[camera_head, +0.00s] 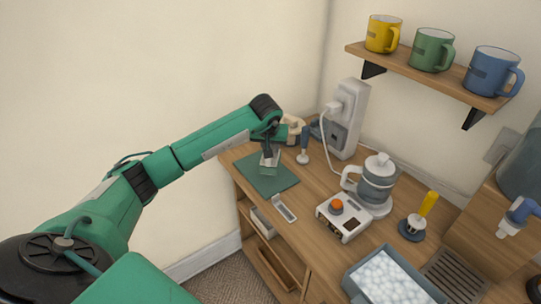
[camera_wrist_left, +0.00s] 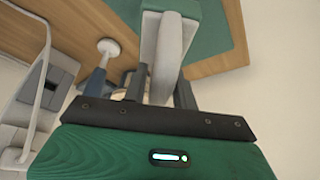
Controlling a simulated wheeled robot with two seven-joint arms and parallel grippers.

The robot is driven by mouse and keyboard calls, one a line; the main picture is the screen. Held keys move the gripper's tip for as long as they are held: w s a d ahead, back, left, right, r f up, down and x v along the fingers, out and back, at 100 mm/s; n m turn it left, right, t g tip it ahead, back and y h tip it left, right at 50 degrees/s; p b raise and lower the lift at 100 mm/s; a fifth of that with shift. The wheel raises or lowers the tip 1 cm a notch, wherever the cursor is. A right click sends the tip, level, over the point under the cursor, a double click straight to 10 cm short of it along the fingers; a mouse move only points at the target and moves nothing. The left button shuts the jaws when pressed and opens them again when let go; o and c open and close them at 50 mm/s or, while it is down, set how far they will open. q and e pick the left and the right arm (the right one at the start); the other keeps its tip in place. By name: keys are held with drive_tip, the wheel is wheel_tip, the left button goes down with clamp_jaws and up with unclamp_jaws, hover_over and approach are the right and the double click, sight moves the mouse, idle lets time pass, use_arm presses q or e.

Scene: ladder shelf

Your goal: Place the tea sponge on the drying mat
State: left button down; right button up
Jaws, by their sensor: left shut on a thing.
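The drying mat (camera_head: 284,180) is a flat dark green sheet on the left end of the wooden counter. It also shows at the top of the left wrist view (camera_wrist_left: 222,30). My left gripper (camera_head: 269,151) points down over the mat and is shut on the tea sponge (camera_head: 269,167), a small pale grey-green block. In the left wrist view the sponge (camera_wrist_left: 168,60) stands out from between the fingers, with the mat behind it. I cannot tell whether the sponge touches the mat. My right gripper is in neither view.
A small white-footed tool (camera_head: 303,157) stands just right of the mat. A grey-white phone-like item (camera_head: 284,208) lies in front. A control box (camera_head: 343,218), kettle (camera_head: 377,185) and blue-grey tray (camera_head: 352,285) fill the right. A power strip (camera_head: 347,120) stands behind.

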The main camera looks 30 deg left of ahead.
use_arm(q)
wheel_tip(320, 180, down, 4)
drive_tip(key=shift+f, duration=0.25)
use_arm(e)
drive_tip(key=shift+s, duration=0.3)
use_arm(q)
drive_tip(key=shift+f, duration=0.15)
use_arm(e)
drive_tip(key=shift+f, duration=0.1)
use_arm(q)
drive_tip(key=c, duration=1.1)
unclamp_jaws()
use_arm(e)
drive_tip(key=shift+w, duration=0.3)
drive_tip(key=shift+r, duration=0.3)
use_arm(q)
drive_tip(key=shift+r, duration=0.4)
drive_tip(key=v, duration=0.5)
drive_tip(key=b+v, duration=0.1)
drive_tip(key=v, duration=0.5)
drive_tip(key=shift+s+d+r, duration=0.1)
drive_tip(key=shift+s+r, duration=0.1)
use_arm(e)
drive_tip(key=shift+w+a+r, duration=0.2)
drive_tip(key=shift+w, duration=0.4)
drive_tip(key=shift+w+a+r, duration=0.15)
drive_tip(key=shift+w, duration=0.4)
